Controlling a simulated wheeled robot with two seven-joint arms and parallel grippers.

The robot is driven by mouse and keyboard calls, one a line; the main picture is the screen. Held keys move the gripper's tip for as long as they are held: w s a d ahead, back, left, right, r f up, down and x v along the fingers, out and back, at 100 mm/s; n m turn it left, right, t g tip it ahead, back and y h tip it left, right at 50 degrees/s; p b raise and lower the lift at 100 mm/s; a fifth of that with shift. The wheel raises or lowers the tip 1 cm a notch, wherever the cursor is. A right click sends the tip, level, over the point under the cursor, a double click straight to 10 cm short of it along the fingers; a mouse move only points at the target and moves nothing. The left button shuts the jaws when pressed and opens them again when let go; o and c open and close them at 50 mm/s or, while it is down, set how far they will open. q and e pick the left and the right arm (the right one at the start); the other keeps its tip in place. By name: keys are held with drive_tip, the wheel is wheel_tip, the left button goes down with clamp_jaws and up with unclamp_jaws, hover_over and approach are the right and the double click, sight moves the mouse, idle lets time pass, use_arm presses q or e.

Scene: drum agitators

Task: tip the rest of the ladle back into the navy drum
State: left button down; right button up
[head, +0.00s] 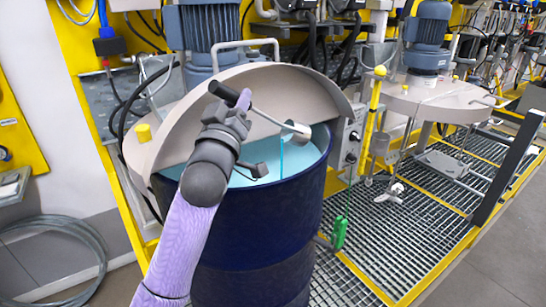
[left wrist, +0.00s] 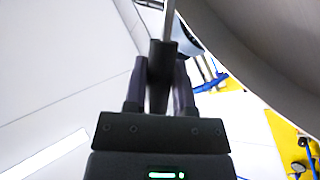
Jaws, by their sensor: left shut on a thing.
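The navy drum (head: 262,240) stands in front of me with light turquoise liquid (head: 312,157) inside. Its grey lid (head: 268,90) stands tilted up over the back of the opening. My left gripper (head: 240,103) is over the drum and shut on the dark handle of the ladle (head: 268,117). The ladle's cup (head: 300,130) is over the opening, and a thin turquoise stream runs from it down to the liquid. The inside of the cup is hidden. In the left wrist view, the left gripper (left wrist: 160,85) grips the ladle's dark handle (left wrist: 162,58). My right gripper is not in view.
A second grey lid with a blue motor (head: 427,40) and an agitator stands at the right. Yellow-edged grating (head: 385,235) covers the floor. A coiled hose (head: 55,260) lies at the left.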

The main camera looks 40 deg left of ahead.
use_arm(q)
drive_tip(key=s+a+f+n+y+b, duration=0.3)
drive_tip(key=s+f+n+y+b, duration=0.1)
drive_tip(key=b, duration=0.5)
drive_tip(key=shift+s+f+n+y, duration=0.3)
drive_tip(key=shift+f+n, duration=0.45)
drive_tip(key=shift+n, duration=0.25)
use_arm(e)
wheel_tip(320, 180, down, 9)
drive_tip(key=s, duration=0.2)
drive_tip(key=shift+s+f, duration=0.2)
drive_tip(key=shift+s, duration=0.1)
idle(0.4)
use_arm(q)
drive_tip(key=shift+s+f+n+y+b, duration=0.1)
drive_tip(key=shift+f+n+y+b, duration=0.1)
drive_tip(key=shift+n+y+b, duration=0.15)
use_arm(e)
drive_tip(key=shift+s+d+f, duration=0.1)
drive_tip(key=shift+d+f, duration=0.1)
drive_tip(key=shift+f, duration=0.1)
